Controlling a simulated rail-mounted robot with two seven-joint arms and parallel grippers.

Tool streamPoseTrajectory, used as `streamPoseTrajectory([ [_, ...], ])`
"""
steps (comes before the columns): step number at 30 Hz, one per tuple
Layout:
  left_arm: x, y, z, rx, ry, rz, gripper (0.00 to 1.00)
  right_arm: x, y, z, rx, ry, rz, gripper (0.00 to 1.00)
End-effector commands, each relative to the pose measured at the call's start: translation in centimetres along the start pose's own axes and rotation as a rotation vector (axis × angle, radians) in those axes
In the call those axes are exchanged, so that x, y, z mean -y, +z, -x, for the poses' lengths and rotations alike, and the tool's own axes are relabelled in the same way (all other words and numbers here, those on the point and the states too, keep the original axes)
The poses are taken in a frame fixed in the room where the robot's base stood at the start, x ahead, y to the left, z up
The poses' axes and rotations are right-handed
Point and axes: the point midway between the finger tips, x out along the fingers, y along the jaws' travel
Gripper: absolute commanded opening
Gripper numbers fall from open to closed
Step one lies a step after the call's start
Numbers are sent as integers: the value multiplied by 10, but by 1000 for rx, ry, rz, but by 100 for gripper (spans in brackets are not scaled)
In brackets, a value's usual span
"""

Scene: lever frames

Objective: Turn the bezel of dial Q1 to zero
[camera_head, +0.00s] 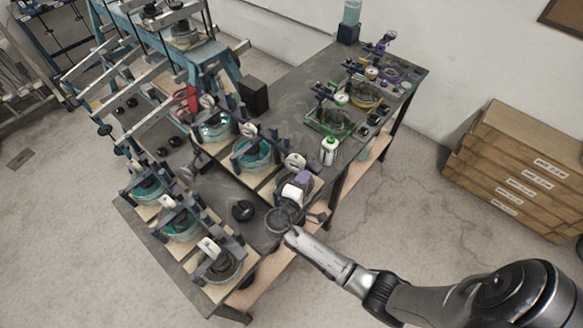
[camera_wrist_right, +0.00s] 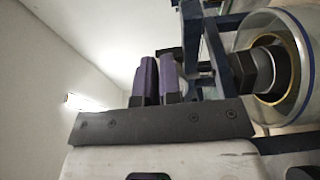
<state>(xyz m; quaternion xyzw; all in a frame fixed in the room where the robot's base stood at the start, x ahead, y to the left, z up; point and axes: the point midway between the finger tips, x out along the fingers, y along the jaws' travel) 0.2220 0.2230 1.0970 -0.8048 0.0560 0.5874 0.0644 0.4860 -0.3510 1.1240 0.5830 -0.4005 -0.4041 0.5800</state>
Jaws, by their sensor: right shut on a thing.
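My right gripper (camera_head: 303,177) reaches in from the lower right to the nearest lever frame on the table's right side. Its purple fingers are at a round, pale dial (camera_head: 294,162) on top of that frame. In the right wrist view the two purple fingers (camera_wrist_right: 157,79) stand close together, shut on the dial's bezel, which they mostly hide. I cannot read a label or the dial's pointer, so I cannot confirm that this is Q1. My left gripper is out of view.
A dark blue frame (camera_wrist_right: 218,55) and a glass dish (camera_wrist_right: 302,55) with a black nut stand right of the fingers. More dial frames crowd the table (camera_head: 283,85) on the left and behind. A white bottle (camera_head: 329,151) stands nearby.

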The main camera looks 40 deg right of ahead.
Motion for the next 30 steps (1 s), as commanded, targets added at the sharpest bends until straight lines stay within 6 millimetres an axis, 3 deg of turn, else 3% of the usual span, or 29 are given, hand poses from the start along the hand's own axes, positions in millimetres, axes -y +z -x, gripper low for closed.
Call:
streamPoseTrajectory([
  [1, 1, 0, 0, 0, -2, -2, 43, 0, 2, -7, 8, 3, 4, 0],
  [30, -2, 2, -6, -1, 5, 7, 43, -1, 0, -8, 7, 2, 4, 0],
])
